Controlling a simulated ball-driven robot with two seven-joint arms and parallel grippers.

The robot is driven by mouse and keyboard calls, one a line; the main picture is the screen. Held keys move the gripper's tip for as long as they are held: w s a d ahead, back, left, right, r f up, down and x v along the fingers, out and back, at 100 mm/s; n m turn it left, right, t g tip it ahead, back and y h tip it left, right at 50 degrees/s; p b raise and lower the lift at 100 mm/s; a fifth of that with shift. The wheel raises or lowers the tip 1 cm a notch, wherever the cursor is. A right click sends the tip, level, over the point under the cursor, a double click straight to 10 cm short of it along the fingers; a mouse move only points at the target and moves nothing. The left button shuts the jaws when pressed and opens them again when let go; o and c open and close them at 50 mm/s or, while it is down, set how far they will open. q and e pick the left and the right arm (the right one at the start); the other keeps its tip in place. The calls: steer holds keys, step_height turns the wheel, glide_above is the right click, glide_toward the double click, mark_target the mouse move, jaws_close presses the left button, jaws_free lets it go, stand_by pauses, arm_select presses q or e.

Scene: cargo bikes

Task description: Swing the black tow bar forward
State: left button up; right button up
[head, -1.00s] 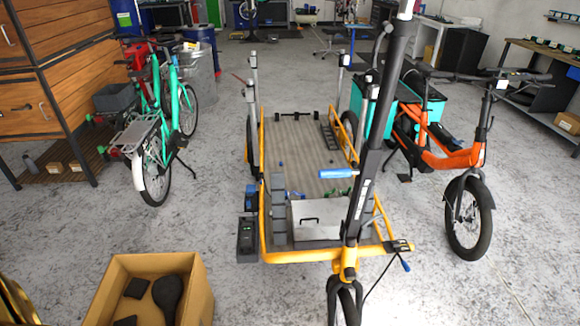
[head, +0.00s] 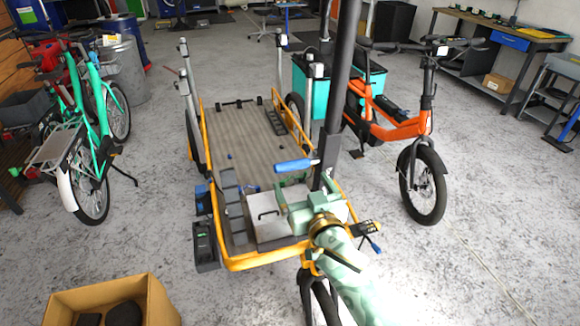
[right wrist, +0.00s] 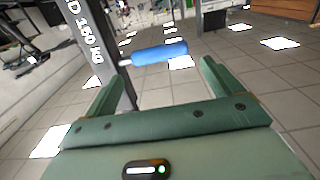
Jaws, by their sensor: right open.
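The black tow bar (head: 341,95) stands nearly upright at the front of the yellow-framed cargo bike (head: 245,262), its top cut off by the picture. A blue grip (head: 296,165) sticks out sideways from its lower part. The bar (right wrist: 84,25) with white lettering and the blue grip (right wrist: 160,52) also show in the right wrist view. My right gripper (head: 302,187), pale green, is open over the front of the bike. In the wrist view the blue grip lies just beyond the open fingertips (right wrist: 157,70), apart from them. My left gripper is not in view.
The bed holds a grey box (head: 265,216). An orange bike (head: 395,125) stands to the right and a green bike (head: 100,135) to the left. A cardboard box (head: 155,300) sits at the lower left. The floor at the lower right is clear.

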mark_target(294, 169)
steer(key=b+x, duration=0.2)
steer(key=x, duration=0.5)
steer(key=shift+f, duration=0.2)
steer(key=shift+w+a+r, duration=0.15)
steer(key=shift+w+a, duration=0.05)
steer(key=shift+w, duration=0.4)
